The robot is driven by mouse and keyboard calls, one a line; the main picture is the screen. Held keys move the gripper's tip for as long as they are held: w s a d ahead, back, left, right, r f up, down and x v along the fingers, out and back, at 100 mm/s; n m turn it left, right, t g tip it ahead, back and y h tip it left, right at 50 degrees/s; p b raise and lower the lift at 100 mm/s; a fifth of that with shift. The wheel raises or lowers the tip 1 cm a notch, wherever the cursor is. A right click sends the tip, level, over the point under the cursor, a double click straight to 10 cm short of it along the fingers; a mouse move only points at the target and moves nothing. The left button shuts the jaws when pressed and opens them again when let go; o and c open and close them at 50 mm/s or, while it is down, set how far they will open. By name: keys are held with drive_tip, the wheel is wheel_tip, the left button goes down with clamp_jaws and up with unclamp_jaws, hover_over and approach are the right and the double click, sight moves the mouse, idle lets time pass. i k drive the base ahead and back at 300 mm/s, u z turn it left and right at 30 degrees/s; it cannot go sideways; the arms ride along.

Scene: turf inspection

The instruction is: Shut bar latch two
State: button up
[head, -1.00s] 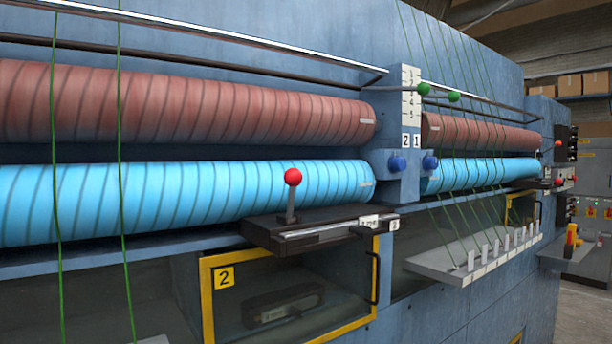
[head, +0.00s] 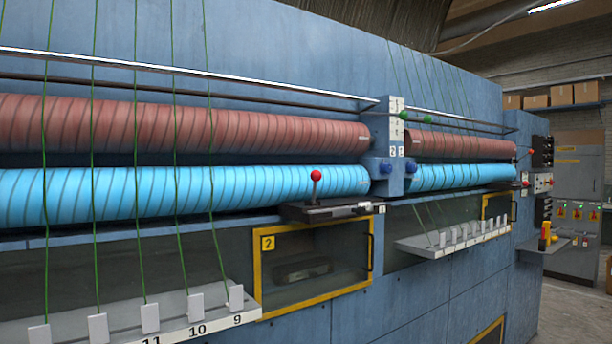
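Two blue knobs sit on the blue column between the roller sections, the left knob (head: 385,167) and the right knob (head: 411,165). Above them are small plates, the left plate (head: 393,151) marked 2 and the right plate (head: 401,151) marked 1. No part is labelled as a bar latch, and I cannot tell whether one is open or shut. A metal bar (head: 300,93) runs above the red roller and ends near the column. A yellow-framed window (head: 257,275) marked 2 stands below. My gripper is not in view.
A red-balled lever (head: 316,176) stands upright on a black block (head: 300,210) in front of the blue roller (head: 110,193). White shelves with upright tags, left (head: 180,325) and right (head: 425,244), jut out. Green cords hang in front of the rollers.

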sight(316, 176)
drive_tip(key=u, duration=0.1)
drive_tip(key=i, duration=1)
drive_tip(key=u, duration=0.1)
